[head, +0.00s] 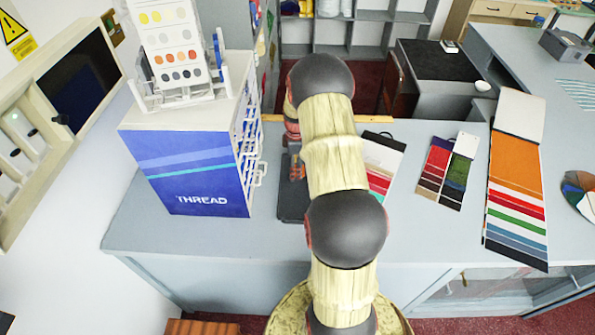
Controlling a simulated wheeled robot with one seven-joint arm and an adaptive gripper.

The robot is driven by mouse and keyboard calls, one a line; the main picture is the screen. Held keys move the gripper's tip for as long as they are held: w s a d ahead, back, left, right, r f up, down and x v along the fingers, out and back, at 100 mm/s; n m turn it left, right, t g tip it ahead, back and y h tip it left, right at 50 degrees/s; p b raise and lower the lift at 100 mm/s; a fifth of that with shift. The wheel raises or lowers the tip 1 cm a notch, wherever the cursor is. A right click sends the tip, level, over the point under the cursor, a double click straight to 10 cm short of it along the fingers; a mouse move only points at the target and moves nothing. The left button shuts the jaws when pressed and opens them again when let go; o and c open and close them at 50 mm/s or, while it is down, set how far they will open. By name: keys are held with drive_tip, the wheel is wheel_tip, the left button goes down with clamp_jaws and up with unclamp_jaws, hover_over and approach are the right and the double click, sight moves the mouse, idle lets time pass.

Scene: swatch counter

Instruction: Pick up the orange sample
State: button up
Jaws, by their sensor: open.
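The orange sample (515,160) is the large orange field of a long swatch card at the right of the counter. The card has a white top and red, white, green and blue strips below the orange. It lies flat, its lower end at the counter's front edge. My arm rises through the middle of the head view and bends down behind itself. My gripper (295,167) shows only in part, left of the arm above a dark flat thing. It is open and far left of the orange sample. Its fingertips are hard to make out, and I see nothing held.
A blue THREAD cabinet (196,175) with a color-chart stand (178,60) on top stands at the left. Between my arm and the orange sample lie a red-and-green swatch card (378,165) and a red, dark and green swatch pair (448,170). A round multicolored swatch (580,193) lies at the far right.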

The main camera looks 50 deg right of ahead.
drive_tip(key=shift+r, duration=0.1)
drive_tip(key=c, duration=0.9)
drive_tip(key=shift+r, duration=0.1)
